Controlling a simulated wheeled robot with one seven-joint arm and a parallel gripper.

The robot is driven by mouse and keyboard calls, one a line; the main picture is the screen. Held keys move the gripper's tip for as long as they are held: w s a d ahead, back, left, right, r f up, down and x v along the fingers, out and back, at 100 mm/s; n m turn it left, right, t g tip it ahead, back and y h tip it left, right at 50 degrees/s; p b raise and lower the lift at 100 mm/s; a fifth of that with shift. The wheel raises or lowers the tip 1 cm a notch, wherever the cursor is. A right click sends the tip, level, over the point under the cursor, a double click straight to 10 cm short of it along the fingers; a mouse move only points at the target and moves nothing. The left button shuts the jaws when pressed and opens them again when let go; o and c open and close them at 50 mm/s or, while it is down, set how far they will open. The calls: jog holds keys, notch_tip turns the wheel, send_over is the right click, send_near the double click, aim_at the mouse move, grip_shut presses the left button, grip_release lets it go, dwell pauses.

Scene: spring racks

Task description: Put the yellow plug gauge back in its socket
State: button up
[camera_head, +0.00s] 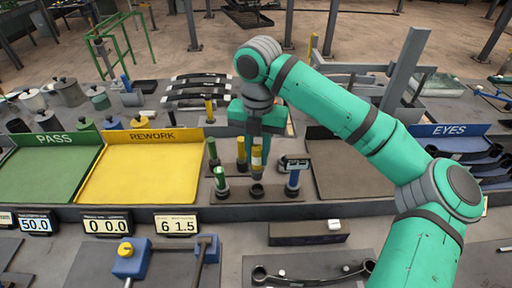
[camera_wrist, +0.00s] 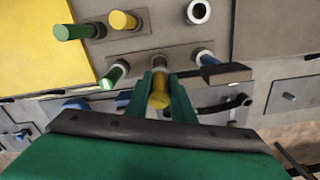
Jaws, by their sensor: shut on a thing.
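My gripper (camera_head: 257,142) is shut on the yellow plug gauge (camera_head: 257,152) and holds it upright above the near row of the rack. Below it, an open dark ring socket (camera_head: 257,190) stands between a green gauge (camera_head: 220,180) and a blue gauge (camera_head: 293,180). A gap shows between the held gauge and this socket. In the wrist view the yellow plug gauge (camera_wrist: 160,92) sits between my gripper's (camera_wrist: 162,88) two green fingers and covers most of what lies beneath. Another yellow gauge (camera_head: 241,150) stands in the far row.
The far row also has a green gauge (camera_wrist: 76,32) and an empty ring (camera_wrist: 197,12). A small dark block with a display (camera_head: 293,163) is by the blue gauge. The yellow REWORK tray (camera_head: 140,175) lies left, a brown tray (camera_head: 350,180) right.

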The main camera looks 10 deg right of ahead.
aim_at(258, 167)
jog(key=shift+s+f, duration=0.1)
jog(key=shift+f, duration=2.5)
jog(key=shift+f, duration=1.5)
dwell(0.6)
jog(key=o, duration=1.5)
jog(key=shift+r, duration=4)
